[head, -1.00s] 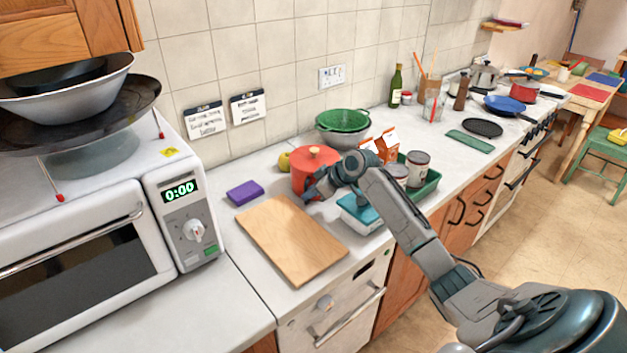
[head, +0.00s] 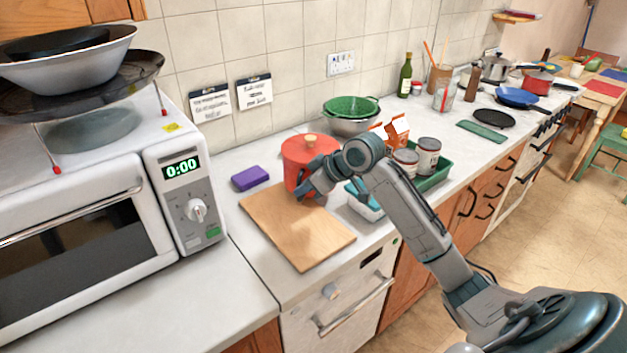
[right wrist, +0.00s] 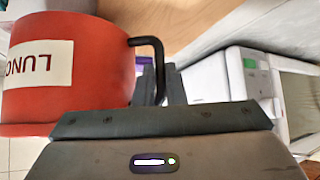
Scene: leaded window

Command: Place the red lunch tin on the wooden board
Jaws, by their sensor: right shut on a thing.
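The red lunch tin (head: 300,157) has a lid with a pale knob and stands upright at the back right corner of the wooden board (head: 290,235). Its label and dark side handle show in the right wrist view (right wrist: 95,75). My right gripper (head: 310,187) is shut on that handle, with its fingers (right wrist: 160,85) around it. The tin looks raised a little, but its underside is hidden, so I cannot tell its exact height. The board lies flat and bare, with a soft shadow on it. My left gripper is out of view.
A purple block (head: 250,178) lies just behind the board. The microwave (head: 80,235) stands to its left. A teal-lidded box (head: 368,208), a green tray (head: 435,180) with cans, and a green colander (head: 350,107) are to the right.

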